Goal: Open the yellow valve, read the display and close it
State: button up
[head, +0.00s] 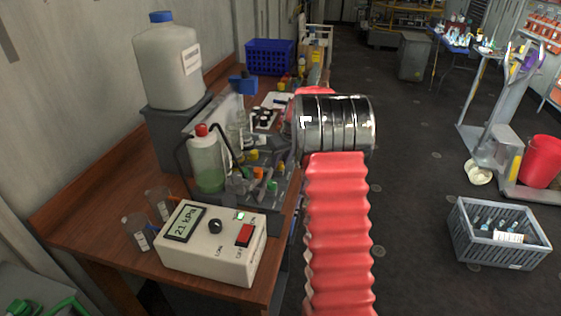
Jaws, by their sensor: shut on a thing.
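A small yellow valve handle (253,155) shows on the grey valve block on the bench, among other coloured handles. The angle is too poor to tell whether it is open. A white box (210,252) at the bench's front has a display (185,222) that reads "21 kPa". The box also has a black knob (215,226), a red switch (244,235) and a lit green indicator. My red-sleeved arm with its metal joint rises at the right of the bench and covers part of its far side. My gripper cannot be made out; the arm hides that area.
A green bottle with a red cap (208,160) stands left of the valves. A large white canister (169,62), two clear beakers and a blue crate (270,56) are also on the bench. A grey crate (500,234) lies on the floor at right. Open floor lies between.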

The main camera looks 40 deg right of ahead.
jog(key=shift+n, duration=0.3)
jog(key=n, duration=0.2)
jog(key=n+y, duration=0.1)
jog(key=shift+d+n+y, duration=0.2)
jog(key=shift+n+y, duration=0.1)
jog(key=shift+n, duration=0.1)
jog(key=n, duration=0.2)
jog(key=n+g+y, duration=0.1)
jog(key=n, duration=0.1)
jog(key=shift+w+d+n+y, duration=0.1)
jog(key=shift+d+n+y, duration=0.05)
jog(key=shift+n+y, duration=0.15)
jog(key=n, duration=0.2)
jog(key=n+g+y, duration=0.1)
jog(key=n, duration=0.1)
jog(key=shift+w+d+f+g, duration=0.1)
jog(key=shift+g, duration=0.2)
jog(key=shift+w+n+g, duration=0.1)
jog(key=shift+n+g, duration=0.7)
jog(key=shift+n, duration=1.8)
jog(key=o, duration=1)
jog(key=shift+m, duration=0.4)
